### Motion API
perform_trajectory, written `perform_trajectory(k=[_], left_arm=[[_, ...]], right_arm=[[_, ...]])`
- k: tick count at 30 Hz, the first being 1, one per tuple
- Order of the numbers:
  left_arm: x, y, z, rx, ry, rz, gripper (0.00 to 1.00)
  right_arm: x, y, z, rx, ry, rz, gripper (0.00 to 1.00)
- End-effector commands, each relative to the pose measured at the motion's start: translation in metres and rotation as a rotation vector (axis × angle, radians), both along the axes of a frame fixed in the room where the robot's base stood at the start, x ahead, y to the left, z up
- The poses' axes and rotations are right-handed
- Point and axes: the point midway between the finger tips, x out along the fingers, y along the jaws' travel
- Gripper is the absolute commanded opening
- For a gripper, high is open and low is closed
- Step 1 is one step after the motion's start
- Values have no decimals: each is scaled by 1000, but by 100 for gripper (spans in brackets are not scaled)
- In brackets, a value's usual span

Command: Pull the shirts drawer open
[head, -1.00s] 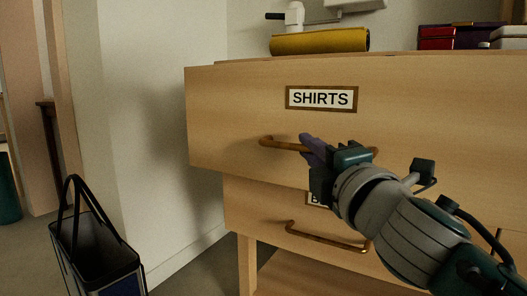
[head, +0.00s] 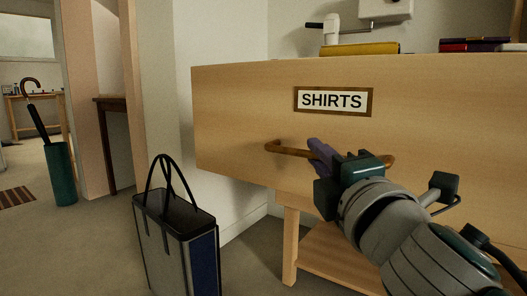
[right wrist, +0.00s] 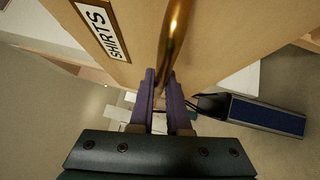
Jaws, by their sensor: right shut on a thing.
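The shirts drawer (head: 235,115) is a light wooden front with a framed SHIRTS label (head: 333,101) in the head view. Its brass bar handle (head: 288,149) runs across below the label. My right gripper (head: 318,148) is shut on the handle, its purple fingers around the bar. In the right wrist view the fingers (right wrist: 162,95) close on the handle (right wrist: 174,40). The label also shows there (right wrist: 103,27). My left gripper is not in view.
A tote bag (head: 178,243) stands on the floor left of the dresser; it also shows in the right wrist view (right wrist: 262,115). A green umbrella stand (head: 61,173) and a dark side table (head: 117,103) are farther left. A yellow folded item (head: 360,49) lies on top. Floor between bag and dresser is clear.

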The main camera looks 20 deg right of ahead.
Motion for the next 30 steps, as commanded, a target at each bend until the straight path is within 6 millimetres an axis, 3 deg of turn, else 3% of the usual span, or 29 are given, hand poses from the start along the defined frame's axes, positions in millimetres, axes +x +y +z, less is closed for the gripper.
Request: perform_trajectory(k=[17,18,24,26,30], left_arm=[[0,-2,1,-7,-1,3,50],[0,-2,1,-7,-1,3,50],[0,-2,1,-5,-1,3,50],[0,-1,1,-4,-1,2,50],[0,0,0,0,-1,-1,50]], right_arm=[[-4,6,1,-2,-3,3,0],[-4,6,1,-1,-4,3,17],[-4,6,1,0,-2,2,40],[-4,5,0,0,-2,2,45],[-4,5,0,0,-1,2,45]])
